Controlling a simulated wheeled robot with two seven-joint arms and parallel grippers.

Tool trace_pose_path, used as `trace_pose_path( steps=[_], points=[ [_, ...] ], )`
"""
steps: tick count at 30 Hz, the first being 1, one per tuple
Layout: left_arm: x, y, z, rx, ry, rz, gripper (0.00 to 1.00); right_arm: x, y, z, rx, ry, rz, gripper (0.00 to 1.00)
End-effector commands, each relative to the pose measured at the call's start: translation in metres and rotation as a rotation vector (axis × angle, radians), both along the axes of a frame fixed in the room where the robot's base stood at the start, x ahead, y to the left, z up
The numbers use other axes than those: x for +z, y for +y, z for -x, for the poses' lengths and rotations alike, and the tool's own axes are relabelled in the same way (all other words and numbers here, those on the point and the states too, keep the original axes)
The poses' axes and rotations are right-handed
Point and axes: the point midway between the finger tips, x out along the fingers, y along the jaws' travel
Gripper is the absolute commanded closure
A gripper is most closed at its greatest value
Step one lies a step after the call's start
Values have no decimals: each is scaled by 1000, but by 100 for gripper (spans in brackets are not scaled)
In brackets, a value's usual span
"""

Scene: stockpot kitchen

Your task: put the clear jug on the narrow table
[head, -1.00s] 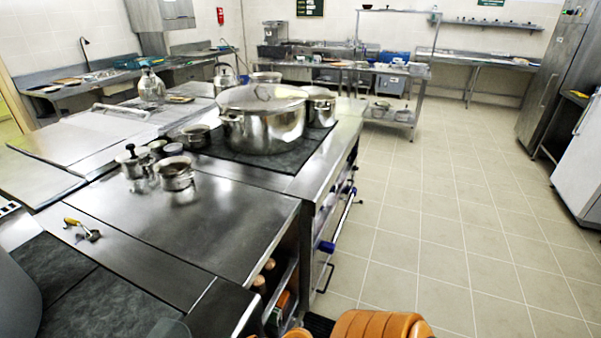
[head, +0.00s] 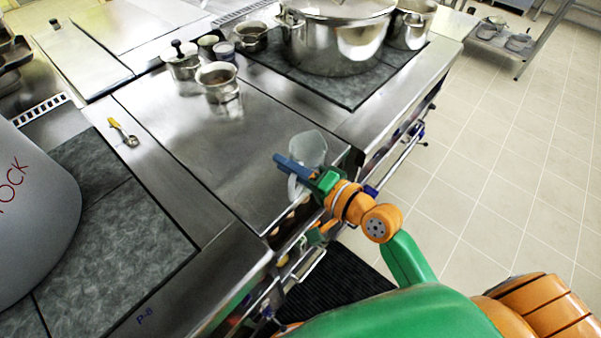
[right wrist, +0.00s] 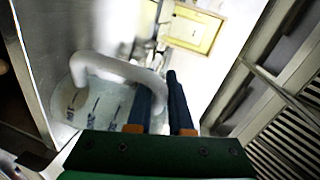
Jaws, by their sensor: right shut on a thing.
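The clear jug (head: 309,148) is translucent and whitish, at the right front edge of the steel counter in the head view. My right gripper (head: 290,170) is shut on the jug's handle. In the right wrist view the fingers (right wrist: 160,105) close on the pale handle (right wrist: 112,66), with the jug's body (right wrist: 85,102) below it. I cannot tell whether the jug's base touches the counter. My left gripper is not in view. I cannot make out which surface is the narrow table.
A large stockpot (head: 335,40) stands on the dark hob. Small steel pots (head: 218,82) and a yellow-handled spoon (head: 124,132) sit on the counter. A big grey pot (head: 30,215) fills the left edge. Tiled floor (head: 500,170) is clear at the right.

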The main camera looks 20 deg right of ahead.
Motion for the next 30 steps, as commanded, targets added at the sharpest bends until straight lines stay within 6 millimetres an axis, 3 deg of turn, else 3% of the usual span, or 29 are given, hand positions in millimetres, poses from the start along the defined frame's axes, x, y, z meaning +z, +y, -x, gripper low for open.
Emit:
trace_pose_path(
  steps=[1, 3, 9, 12, 24, 25, 27, 28, 30],
  points=[
    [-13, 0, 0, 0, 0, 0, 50, -22, -5, -9, 1, 5, 4, 100],
    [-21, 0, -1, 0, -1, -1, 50, -37, -10, -20, 1, 3, 3, 100],
    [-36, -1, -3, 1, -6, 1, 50, -62, -20, -39, 0, 3, 3, 100],
    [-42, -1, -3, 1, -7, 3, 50, -82, -19, -38, 0, 7, 1, 100],
    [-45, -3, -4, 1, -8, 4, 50, -89, -19, -37, 0, 3, 1, 100],
    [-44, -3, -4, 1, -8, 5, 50, -88, -19, -37, 1, 4, 1, 76],
    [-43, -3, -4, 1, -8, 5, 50, -88, -19, -37, 1, 4, 1, 57],
    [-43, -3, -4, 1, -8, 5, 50, -88, -19, -37, 1, 4, 1, 51],
    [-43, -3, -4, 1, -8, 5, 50, -88, -19, -37, 1, 4, 1, 51]
  ],
)
